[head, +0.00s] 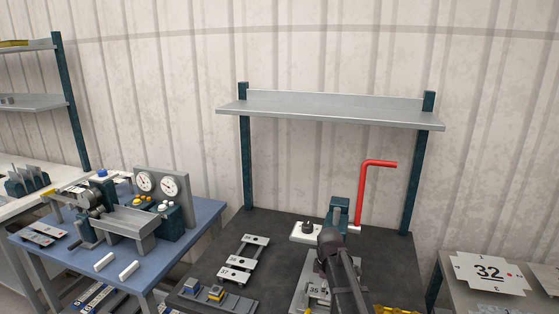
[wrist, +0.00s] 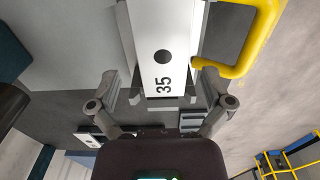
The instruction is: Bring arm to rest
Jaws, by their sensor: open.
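My gripper (wrist: 162,88) is open in the wrist view, with one finger at the left and one at the right. A pale plate marked 35 (wrist: 165,50), with a dark round hole, shows between the fingers, with gaps on both sides. I cannot tell how far it is from the fingertips. In the head view my dark arm reaches over the dark bench (head: 275,225), beside the plate marked 35 (head: 315,290). The arm hides part of that plate, and I cannot make out the fingers there.
A red bent bar (head: 362,195) rises behind my arm, below a grey shelf (head: 330,112). A yellow bar (wrist: 262,40) passes close to my right finger. Several numbered plates (head: 240,263) and small blocks (head: 215,292) lie left. A blue table (head: 165,252) carries a gauge machine.

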